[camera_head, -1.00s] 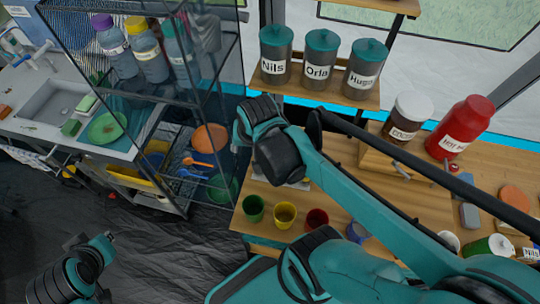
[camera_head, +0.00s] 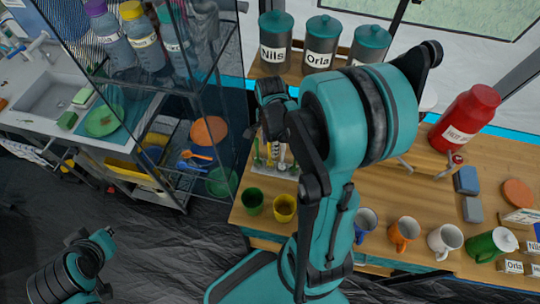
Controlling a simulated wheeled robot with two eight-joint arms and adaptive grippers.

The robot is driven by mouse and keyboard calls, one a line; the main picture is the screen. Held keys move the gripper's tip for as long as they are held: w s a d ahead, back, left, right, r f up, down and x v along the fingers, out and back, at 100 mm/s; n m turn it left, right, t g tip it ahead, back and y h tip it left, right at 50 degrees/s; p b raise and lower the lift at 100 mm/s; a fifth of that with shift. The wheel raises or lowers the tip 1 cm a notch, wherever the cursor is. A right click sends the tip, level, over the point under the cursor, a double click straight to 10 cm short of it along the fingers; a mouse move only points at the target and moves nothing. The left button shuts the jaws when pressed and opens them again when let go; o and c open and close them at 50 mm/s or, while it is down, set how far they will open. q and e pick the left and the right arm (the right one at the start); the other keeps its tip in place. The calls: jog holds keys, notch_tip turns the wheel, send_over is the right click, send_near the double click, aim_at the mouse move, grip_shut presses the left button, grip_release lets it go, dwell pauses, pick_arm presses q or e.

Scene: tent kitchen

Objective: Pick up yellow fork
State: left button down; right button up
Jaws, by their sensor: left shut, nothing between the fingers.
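A small utensil rack (camera_head: 283,172) stands on the wooden counter, under my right arm. Green, yellow and pale handles stand in it. A thin yellow utensil (camera_head: 269,156) is among them, too small to tell whether it is the fork. My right gripper (camera_head: 274,122) is over the rack; its fingers are not clearly visible, so I cannot tell whether it is open or shut. My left gripper (camera_head: 98,246) is low at the left, over the dark floor, shut and empty, far from the rack.
A green cup (camera_head: 252,202) and a yellow cup (camera_head: 284,208) stand in front of the rack. More mugs (camera_head: 403,233) line the counter to the right. Lidded jars (camera_head: 320,45) stand on a shelf behind. A wire shelf (camera_head: 180,120) stands to the left.

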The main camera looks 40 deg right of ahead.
notch_tip(320, 180, down, 2)
jog(key=shift+f, duration=0.15)
grip_shut()
